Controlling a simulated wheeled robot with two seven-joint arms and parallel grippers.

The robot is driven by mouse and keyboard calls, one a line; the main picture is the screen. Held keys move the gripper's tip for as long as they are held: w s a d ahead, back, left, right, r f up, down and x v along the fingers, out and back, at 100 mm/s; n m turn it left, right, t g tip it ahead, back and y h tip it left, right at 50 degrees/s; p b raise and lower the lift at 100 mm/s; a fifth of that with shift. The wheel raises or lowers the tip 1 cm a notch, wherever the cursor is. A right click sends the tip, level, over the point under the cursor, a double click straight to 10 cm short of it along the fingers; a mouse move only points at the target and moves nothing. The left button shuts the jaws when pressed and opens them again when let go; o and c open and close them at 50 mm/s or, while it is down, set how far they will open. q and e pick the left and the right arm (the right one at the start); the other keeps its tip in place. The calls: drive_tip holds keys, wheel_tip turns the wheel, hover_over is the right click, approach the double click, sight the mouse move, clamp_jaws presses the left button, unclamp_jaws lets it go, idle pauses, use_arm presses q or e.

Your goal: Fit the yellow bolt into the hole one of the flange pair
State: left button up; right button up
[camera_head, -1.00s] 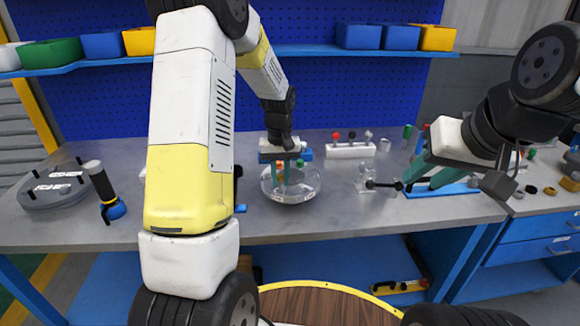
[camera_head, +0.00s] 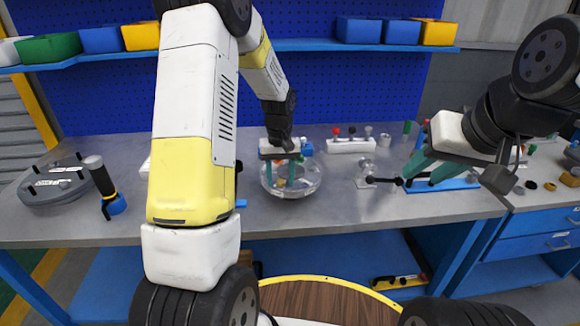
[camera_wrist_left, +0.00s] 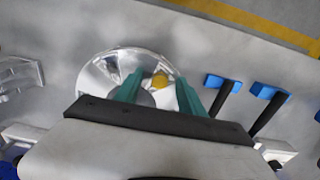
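A yellow bolt (camera_wrist_left: 160,80) shows as a yellow round head in a clear round bowl (camera_head: 312,183) on the bench; it is small, and its shaft cannot be made out. My left gripper (camera_head: 282,182) is over the bowl with its teal fingers reaching down into it. In the left wrist view the fingers (camera_wrist_left: 158,84) stand apart, one on each side of the yellow head, with no clear contact. The grey round flange pair (camera_head: 50,196) lies at the bench's left end; its holes are too small to tell apart. My right gripper (camera_head: 425,170) is open and empty at the right.
A white rack (camera_head: 350,146) with coloured knobs is behind the bowl. A blue plate (camera_head: 445,186) lies below my right gripper. The bench front between tool and bowl is partly hidden by my left arm.

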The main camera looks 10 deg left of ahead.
sight(281, 182)
use_arm(q)
drive_tip(key=shift+r, duration=0.1)
wheel_tip(281, 182, up, 7)
drive_tip(key=shift+r, duration=0.3)
idle(0.4)
